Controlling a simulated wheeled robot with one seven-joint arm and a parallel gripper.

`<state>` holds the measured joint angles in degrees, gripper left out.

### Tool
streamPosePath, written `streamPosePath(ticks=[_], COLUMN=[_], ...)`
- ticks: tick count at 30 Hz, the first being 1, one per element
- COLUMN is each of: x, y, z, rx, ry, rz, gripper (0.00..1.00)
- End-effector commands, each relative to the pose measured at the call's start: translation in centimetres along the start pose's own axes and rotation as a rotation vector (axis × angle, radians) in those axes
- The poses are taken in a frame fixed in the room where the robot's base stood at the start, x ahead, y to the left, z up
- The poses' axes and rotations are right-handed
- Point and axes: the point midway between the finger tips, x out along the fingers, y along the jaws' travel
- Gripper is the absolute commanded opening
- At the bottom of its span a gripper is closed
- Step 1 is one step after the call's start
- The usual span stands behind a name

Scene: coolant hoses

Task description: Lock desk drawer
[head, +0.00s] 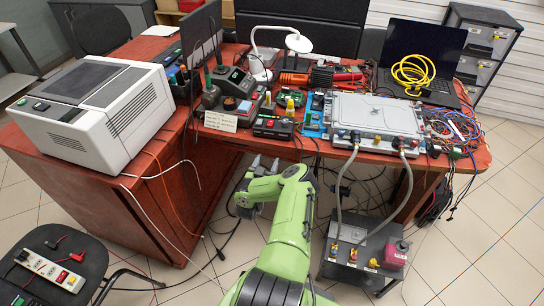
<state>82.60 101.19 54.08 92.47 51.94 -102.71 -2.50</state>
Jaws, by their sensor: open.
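The red-brown desk (150,185) is L-shaped. Its left wing has a tall, plain panel facing me, and I cannot make out a drawer front, handle or lock on it. My gripper (265,162) is at the end of my green arm, in front of the desk's middle section and over the knee space. The underside of the desktop behind the gripper is in shadow and partly hidden by my arm.
A grey coolant unit (362,255) stands on the floor at right, with two hoses (341,190) rising to a metal case (375,115) on the desk. A chair (50,265) holding a power strip is at lower left. Loose cables hang below the desk. Open tile lies at lower right.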

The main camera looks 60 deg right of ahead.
Motion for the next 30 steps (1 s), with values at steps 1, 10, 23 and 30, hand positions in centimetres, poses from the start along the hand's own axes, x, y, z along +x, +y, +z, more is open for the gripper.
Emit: streamPosePath(ticks=[1,10,23,30], x=[1.2,6.6,7.5,7.5], y=[-0.1,-0.1,-0.1,-0.1], z=[0.6,0.4,0.0,0.1], rx=[-0.002,-0.003,0.000,0.000], ry=[0.009,0.004,-0.001,-0.001], rz=[-0.003,-0.002,-0.002,-0.002], gripper=[0.62,0.62,0.51,0.14])
